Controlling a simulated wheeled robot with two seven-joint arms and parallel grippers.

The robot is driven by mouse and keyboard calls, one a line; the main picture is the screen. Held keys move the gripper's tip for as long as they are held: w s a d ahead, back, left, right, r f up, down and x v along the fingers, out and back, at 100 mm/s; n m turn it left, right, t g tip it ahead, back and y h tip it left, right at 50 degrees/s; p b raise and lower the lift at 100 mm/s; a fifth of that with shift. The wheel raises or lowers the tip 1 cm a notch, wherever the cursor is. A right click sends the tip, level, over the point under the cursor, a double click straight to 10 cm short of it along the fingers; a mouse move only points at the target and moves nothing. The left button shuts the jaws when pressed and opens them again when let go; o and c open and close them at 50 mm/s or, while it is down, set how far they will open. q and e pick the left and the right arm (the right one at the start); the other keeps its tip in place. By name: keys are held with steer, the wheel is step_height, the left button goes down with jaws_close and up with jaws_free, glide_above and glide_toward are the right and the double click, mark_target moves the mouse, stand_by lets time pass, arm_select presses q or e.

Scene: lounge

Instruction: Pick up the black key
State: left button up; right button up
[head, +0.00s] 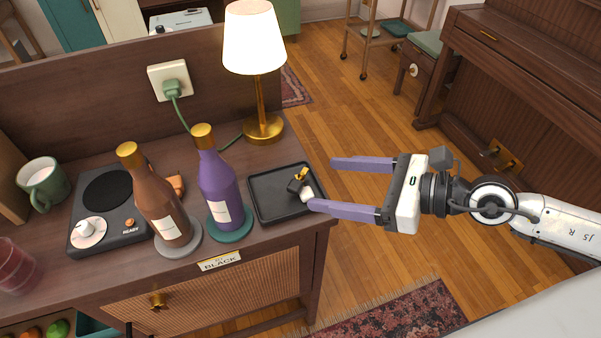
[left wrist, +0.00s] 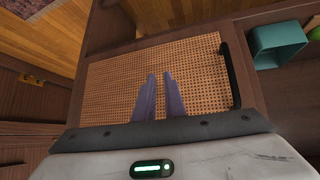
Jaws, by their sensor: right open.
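A small black piece with a gold part (head: 295,185), which looks like the black key, lies in the black tray (head: 268,214) on the cabinet top. A small white piece touches or lies close beside it; its shape is too small to tell. My right gripper (head: 322,184) is open and empty, its purple fingers pointing left. Its nearer fingertip is by the tray's right edge, just right of the key in the picture. My left gripper (left wrist: 160,76) shows only in the left wrist view, in front of a woven drawer front, its fingers close together with nothing seen between them.
A purple bottle (head: 217,188) and a brown bottle (head: 156,200) stand on coasters left of the tray. A lit lamp (head: 260,85) stands behind it. A hot plate (head: 108,205) and green mug (head: 42,185) are further left. Floor right of the cabinet is open.

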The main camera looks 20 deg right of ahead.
mark_target(298, 177)
steer(key=shift+w+a, duration=0.25)
steer(key=shift+a, duration=0.1)
steer(key=x, duration=0.3)
steer(key=p+x, duration=0.1)
steer(key=shift+w+d+f, duration=0.1)
steer(key=shift+w+f, duration=0.05)
steer(key=shift+w, duration=0.25)
steer(key=shift+w+a+f, duration=0.2)
steer(key=shift+a, duration=0.05)
steer(key=c, duration=1.1)
